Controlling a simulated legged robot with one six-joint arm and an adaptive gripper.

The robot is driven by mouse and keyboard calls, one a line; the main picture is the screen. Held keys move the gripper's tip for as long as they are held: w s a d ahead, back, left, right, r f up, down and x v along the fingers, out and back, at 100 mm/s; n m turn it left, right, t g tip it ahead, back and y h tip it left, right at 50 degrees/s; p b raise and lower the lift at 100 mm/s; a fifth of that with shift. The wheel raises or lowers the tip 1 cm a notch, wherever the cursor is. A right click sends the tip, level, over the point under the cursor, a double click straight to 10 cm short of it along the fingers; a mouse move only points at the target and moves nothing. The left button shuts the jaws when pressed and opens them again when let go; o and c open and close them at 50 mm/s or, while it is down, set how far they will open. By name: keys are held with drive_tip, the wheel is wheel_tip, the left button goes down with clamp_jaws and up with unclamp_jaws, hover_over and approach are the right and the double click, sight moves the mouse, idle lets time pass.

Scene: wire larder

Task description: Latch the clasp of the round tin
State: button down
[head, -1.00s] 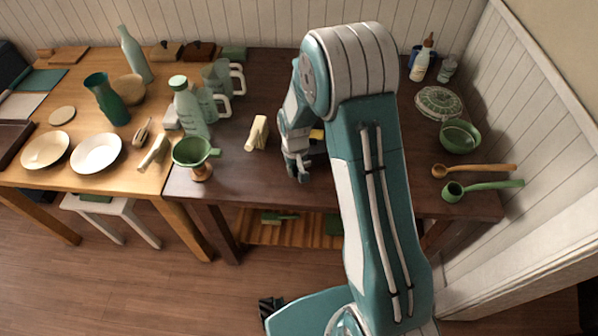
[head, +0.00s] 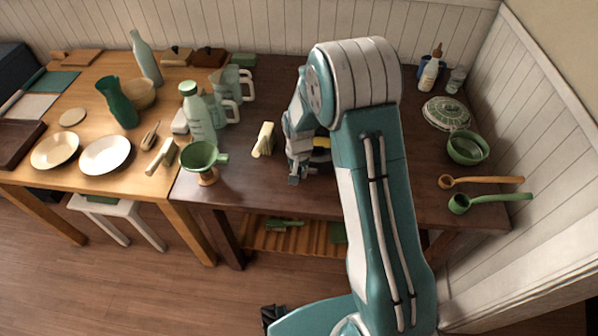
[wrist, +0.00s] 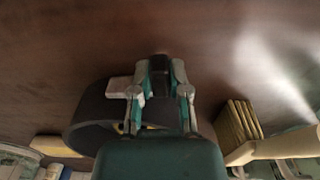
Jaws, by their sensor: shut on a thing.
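A dark round body, which looks like the round tin (wrist: 88,122), lies just left of and below my fingers in the wrist view. A pale tab (wrist: 120,88) sticks up at its edge beside the left finger. My gripper (wrist: 160,72) is shut on a small dark piece between its fingertips. This looks like the tin's clasp, but the fingers hide most of it. In the head view my gripper (head: 295,178) is low over the dark table, and my arm hides most of the tin. A yellow patch (head: 321,142) shows beside the wrist. I cannot tell whether the clasp is latched.
Further left are a green funnel (head: 203,155), a bottle (head: 197,117) and jugs.

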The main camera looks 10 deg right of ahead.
sight(298, 171)
drive_tip(key=c, duration=0.6)
unclamp_jaws()
drive_tip(key=shift+f, duration=0.1)
wheel_tip(298, 171, up, 12)
drive_tip(key=shift+a, duration=0.1)
